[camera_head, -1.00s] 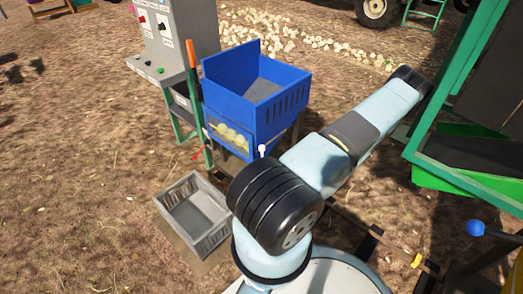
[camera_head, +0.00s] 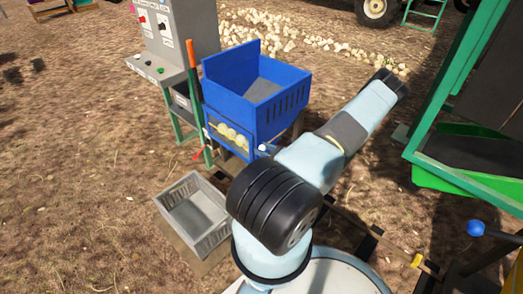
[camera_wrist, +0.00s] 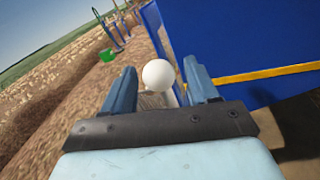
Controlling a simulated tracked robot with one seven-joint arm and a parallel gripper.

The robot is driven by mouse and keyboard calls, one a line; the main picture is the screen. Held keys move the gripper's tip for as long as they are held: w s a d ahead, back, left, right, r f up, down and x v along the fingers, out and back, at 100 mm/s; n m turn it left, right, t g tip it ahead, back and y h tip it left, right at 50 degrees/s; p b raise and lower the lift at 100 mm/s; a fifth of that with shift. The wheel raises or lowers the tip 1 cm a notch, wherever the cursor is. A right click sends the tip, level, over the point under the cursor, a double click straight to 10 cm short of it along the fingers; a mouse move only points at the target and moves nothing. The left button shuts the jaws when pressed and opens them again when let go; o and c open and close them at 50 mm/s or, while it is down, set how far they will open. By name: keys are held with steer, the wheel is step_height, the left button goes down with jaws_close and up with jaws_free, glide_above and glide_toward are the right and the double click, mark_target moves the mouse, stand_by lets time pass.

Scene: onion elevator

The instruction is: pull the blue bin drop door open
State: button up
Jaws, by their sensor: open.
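The blue bin (camera_head: 285,105) stands behind my arm in the head view, with pale onions (camera_head: 230,135) behind a low opening in its front. Its blue side (camera_wrist: 265,40) fills the right of the wrist view. A round white knob (camera_wrist: 158,76) on a pale stem sits between the two fingers of my gripper (camera_wrist: 159,67). The fingers are open, with gaps showing on both sides of the knob. In the head view, my arm hides most of my gripper and the bin's lower right. I cannot tell the drop door's edges apart from the bin.
A grey crate (camera_head: 228,236) stands on the ground in front of the bin. A green-and-orange lever (camera_head: 193,80) and a grey control box (camera_head: 185,30) are left of the bin. A green frame (camera_head: 425,125) stands at the right. Bare soil lies at the left.

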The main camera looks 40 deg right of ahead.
steer(key=shift+w+a, duration=0.1)
steer(key=shift+w, duration=0.3)
jaws_close()
stand_by(0.4)
steer(key=shift+a, duration=0.25)
steer(key=shift+d, duration=0.15)
steer(key=shift+s, duration=0.1)
